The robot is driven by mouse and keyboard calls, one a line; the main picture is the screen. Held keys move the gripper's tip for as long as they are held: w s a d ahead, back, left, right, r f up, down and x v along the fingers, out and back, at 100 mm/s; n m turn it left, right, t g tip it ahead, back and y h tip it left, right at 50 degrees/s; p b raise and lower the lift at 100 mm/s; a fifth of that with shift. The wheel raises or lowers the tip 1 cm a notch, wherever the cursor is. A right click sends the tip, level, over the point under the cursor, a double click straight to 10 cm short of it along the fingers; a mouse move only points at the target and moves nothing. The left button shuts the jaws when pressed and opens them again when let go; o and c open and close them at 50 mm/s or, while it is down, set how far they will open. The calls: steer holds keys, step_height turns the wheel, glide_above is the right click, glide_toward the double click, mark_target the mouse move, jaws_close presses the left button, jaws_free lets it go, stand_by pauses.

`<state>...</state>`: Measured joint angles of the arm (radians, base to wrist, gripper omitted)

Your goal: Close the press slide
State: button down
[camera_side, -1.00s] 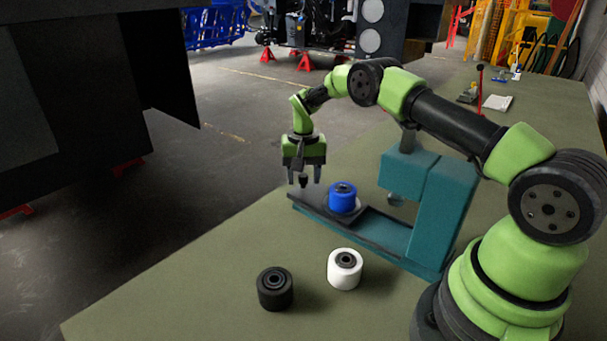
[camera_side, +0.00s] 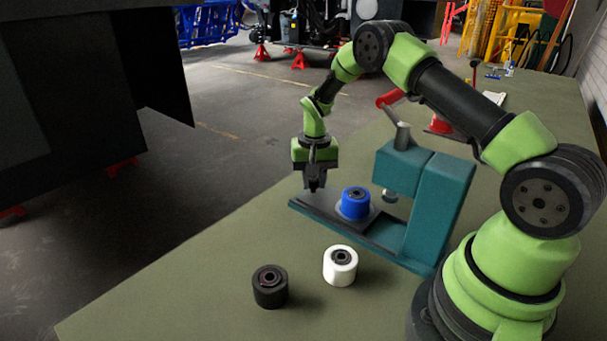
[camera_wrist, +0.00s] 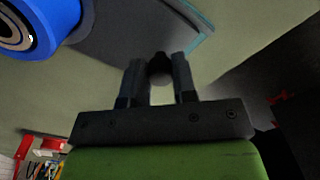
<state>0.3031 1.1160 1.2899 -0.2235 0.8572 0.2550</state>
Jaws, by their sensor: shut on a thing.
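The teal press (camera_side: 440,195) stands on the bench with its slide, a dark plate (camera_side: 329,208), extending left from under the press head. A blue roller (camera_side: 355,203) sits upright on the slide, left of the ram and not beneath it. My gripper (camera_side: 314,187) is at the slide's outer left end, shut on the small dark knob there. In the wrist view, my gripper's two fingers (camera_wrist: 157,80) stand on either side of the dark round knob (camera_wrist: 159,66). The blue roller (camera_wrist: 40,22) shows at that view's upper left.
A white roller (camera_side: 340,266) and a black roller (camera_side: 270,287) stand on the green bench in front of the press. A red-handled lever (camera_side: 391,98) rises behind the press head. Bench space left of the slide is clear.

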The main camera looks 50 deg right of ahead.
steer(key=s, duration=0.7)
steer(key=shift+s, duration=0.3)
steer(key=c, duration=0.9)
jaws_free()
steer(key=shift+w+r, duration=0.1)
steer(key=shift+r, duration=0.4)
step_height(320, 180, up, 9)
steer(key=shift+f, duration=0.1)
